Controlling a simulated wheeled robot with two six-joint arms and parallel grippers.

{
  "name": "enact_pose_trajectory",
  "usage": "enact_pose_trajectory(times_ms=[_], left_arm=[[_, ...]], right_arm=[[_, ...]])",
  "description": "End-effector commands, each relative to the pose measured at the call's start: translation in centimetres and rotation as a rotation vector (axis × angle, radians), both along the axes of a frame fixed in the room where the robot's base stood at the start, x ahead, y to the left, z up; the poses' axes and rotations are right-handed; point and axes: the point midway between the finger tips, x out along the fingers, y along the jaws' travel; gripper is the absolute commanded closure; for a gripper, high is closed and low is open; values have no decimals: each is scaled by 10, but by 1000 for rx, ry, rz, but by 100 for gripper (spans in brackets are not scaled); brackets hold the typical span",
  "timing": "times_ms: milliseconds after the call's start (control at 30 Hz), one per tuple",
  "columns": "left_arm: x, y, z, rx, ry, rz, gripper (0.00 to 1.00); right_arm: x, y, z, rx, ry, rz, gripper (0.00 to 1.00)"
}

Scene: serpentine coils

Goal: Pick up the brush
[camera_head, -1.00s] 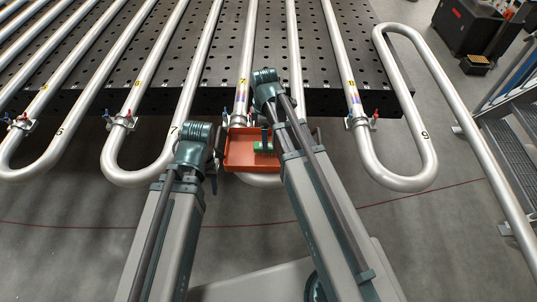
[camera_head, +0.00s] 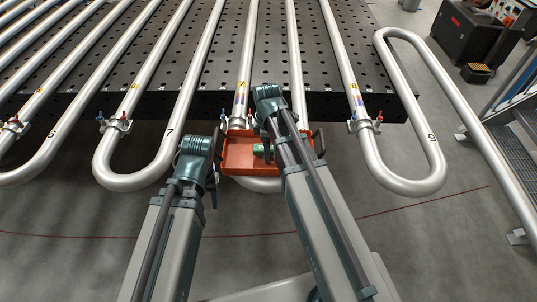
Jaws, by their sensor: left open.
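The brush (camera_head: 258,148) shows as a small green piece in the red-orange tray (camera_head: 236,162). It is partly hidden by my right arm, and a dark upright part stands beside the green. My left gripper (camera_head: 215,168) is open at the tray's left side, apart from the brush. Its fingers are small and dark here. My right arm reaches over the right part of the tray. Its wrist is above and just right of the brush, and its fingers cannot be made out clearly.
Silver serpentine pipes (camera_head: 206,60) run over the dark perforated table (camera_head: 265,60), with numbered bends hanging past its front edge. A black cart (camera_head: 465,38) stands at the back right. Grey floor lies in front.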

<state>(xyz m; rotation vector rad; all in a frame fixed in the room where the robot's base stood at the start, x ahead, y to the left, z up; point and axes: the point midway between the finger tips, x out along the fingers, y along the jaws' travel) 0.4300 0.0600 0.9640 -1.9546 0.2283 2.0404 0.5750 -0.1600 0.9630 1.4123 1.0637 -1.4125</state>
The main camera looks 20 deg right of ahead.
Motion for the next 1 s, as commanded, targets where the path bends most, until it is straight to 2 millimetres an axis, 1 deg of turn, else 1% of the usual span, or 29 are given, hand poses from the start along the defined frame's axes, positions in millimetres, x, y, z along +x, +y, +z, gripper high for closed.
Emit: enact_pose_trajectory(times_ms=[100,133,267,300,367,400,467,500,567,867,1000], left_arm=[[0,0,1,0,0,0,50],[0,0,1,0,0,0,50],[0,0,1,0,0,0,50],[0,0,1,0,0,0,50],[0,0,1,0,0,0,50],[0,0,1,0,0,0,50],[0,0,1,0,0,0,50],[0,0,1,0,0,0,50],[0,0,1,0,0,0,50],[0,0,2,0,0,0,50],[0,0,10,0,0,0,50]], right_arm=[[0,0,1,0,0,0,20],[0,0,1,0,0,0,24],[0,0,1,0,0,0,47],[0,0,1,0,0,0,54],[0,0,1,0,0,0,65],[0,0,1,0,0,0,72],[0,0,1,0,0,0,83],[0,0,1,0,0,0,90],[0,0,1,0,0,0,100],[0,0,2,0,0,0,100],[0,3,10,0,0,0,100]])
